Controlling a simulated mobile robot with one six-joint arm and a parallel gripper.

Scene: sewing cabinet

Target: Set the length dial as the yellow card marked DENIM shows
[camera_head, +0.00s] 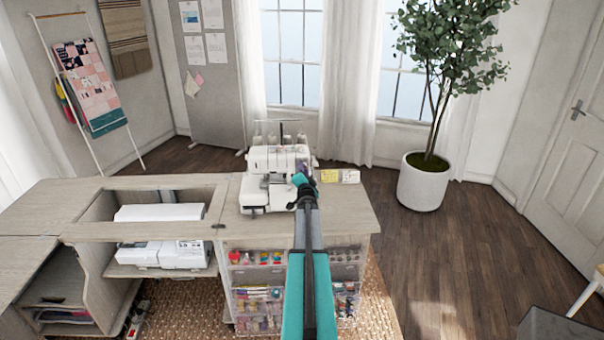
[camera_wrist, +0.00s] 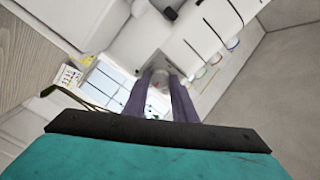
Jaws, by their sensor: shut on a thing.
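The white sewing machine (camera_head: 272,160) stands on the cabinet top, and my gripper (camera_head: 301,180) is at its right side. In the wrist view, my gripper (camera_wrist: 160,88) has its two dark fingers closed around a small pale round knob (camera_wrist: 159,78) on the machine's white body (camera_wrist: 140,38). I take this knob for the length dial; its markings and setting cannot be read. A yellow card (camera_head: 329,174) stands on the cabinet top just right of the machine. Its writing is too small to read.
A white card (camera_head: 350,176) is beside the yellow one. The cabinet top (camera_head: 345,208) is clear in front of the cards. Clear drawers of notions (camera_head: 258,295) are below. A second white machine (camera_head: 165,254) sits in the open cabinet bay at left.

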